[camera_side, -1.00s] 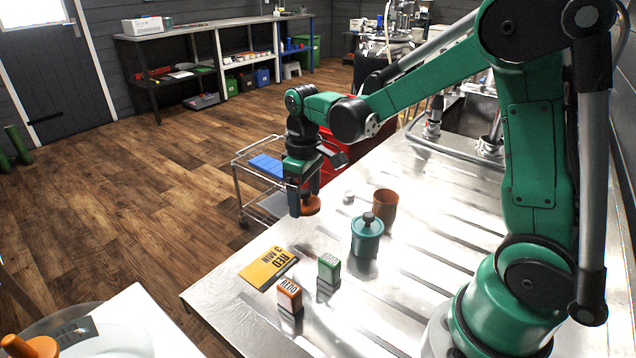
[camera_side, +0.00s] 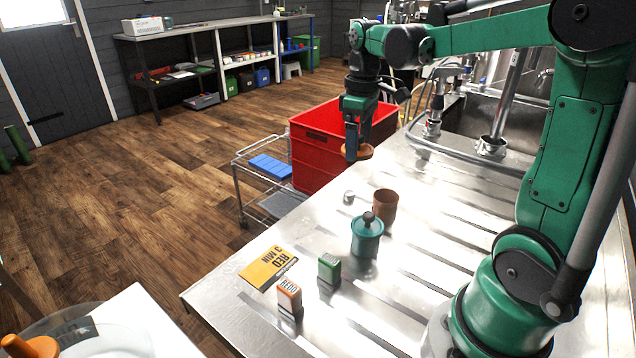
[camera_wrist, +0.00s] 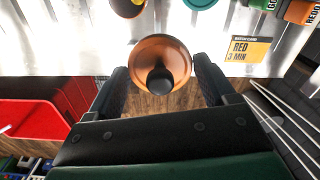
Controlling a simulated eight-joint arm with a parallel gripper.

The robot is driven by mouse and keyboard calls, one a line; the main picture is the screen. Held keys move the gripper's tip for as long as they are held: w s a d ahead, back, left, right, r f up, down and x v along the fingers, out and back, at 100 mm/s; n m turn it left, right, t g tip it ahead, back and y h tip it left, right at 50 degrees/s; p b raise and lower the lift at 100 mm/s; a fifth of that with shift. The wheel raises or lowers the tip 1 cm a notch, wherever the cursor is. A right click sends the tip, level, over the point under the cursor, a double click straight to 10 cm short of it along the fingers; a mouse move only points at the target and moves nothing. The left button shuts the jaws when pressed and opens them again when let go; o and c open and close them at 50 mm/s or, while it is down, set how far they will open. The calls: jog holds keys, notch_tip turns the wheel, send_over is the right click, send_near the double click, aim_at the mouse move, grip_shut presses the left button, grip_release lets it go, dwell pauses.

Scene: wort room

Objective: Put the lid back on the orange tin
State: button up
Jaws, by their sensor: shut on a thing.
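The orange tin (camera_side: 384,205) stands open and upright on the steel bench; part of it shows at the top of the wrist view (camera_wrist: 127,7). Its orange lid (camera_side: 364,152) is in my gripper (camera_side: 352,156), held above the bench, up and to the left of the tin in the side view. In the wrist view the round lid (camera_wrist: 176,52) with its dark knob (camera_wrist: 160,80) sits between the two fingers of my gripper (camera_wrist: 160,86). A teal tin (camera_side: 367,236) with its lid on stands in front of the orange tin.
A yellow card reading RED 3 MIN (camera_side: 268,267), a green block (camera_side: 329,268) and an orange block (camera_side: 289,295) are nearer the front of the bench. A small silver piece (camera_side: 348,197) lies left of the tin. A red crate (camera_side: 318,150) stands beyond the bench edge.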

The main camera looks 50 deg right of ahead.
jog(key=shift+s+d+f, duration=0.75)
jog(key=shift+s+f, duration=0.05)
jog(key=shift+f, duration=0.75)
jog(key=shift+s+d+f, duration=0.75)
jog(key=shift+d+f, duration=0.05)
jog(key=shift+f, duration=0.8)
jog(key=shift+s+d+f, duration=0.75)
jog(key=shift+s+f, duration=0.05)
jog(key=shift+f, duration=0.75)
jog(key=shift+f, duration=0.15)
jog(key=o, duration=1.1)
notch_tip(320, 180, up, 7)
